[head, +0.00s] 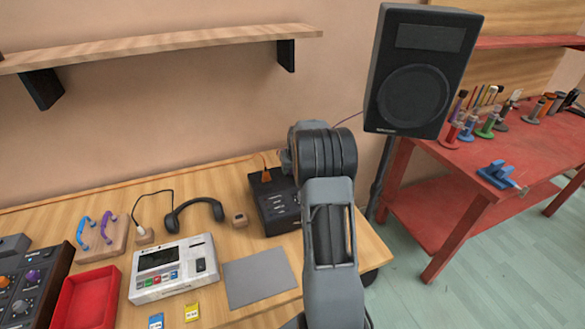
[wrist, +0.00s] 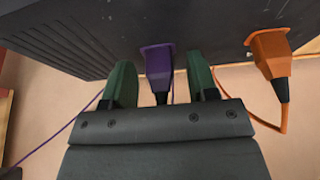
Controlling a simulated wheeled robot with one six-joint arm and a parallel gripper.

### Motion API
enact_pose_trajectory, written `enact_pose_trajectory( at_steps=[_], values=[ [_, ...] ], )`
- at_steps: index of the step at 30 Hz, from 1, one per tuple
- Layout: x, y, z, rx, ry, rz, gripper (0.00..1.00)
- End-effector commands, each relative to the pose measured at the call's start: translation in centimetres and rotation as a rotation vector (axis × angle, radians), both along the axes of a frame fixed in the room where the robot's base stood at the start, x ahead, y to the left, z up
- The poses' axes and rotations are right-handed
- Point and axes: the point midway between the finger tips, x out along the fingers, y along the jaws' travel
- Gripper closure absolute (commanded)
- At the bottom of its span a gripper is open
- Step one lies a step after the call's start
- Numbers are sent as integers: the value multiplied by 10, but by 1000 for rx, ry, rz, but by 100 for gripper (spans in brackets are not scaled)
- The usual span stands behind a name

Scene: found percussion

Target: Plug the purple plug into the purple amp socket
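In the wrist view the purple plug (wrist: 158,65) sits against the face of the black amp (wrist: 95,30), its body seated at the purple socket, which it hides. Its dark cable end points toward my gripper (wrist: 160,78). The two green fingers stand on either side of the plug, with a visible gap on each side. My gripper is open and not holding it. In the head view the black amp (head: 272,207) stands on the wooden bench; my arm hides the gripper and the purple plug.
An orange plug (wrist: 271,60) sits in the amp right of my gripper, its cable looping below. A black speaker (head: 421,75) stands behind my arm to the right. Headphones (head: 195,212), a grey mat (head: 258,278) and a white device (head: 172,265) lie left of my arm.

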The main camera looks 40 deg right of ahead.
Motion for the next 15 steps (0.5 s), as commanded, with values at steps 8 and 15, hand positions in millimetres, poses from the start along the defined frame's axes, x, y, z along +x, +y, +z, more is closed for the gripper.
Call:
enact_pose_trajectory(
  at_steps=[8, 15],
  values=[
    [0, 0, 2, 0, -1, 0, 45],
    [-11, 3, 29, -3, -5, -1, 45]
  ],
)
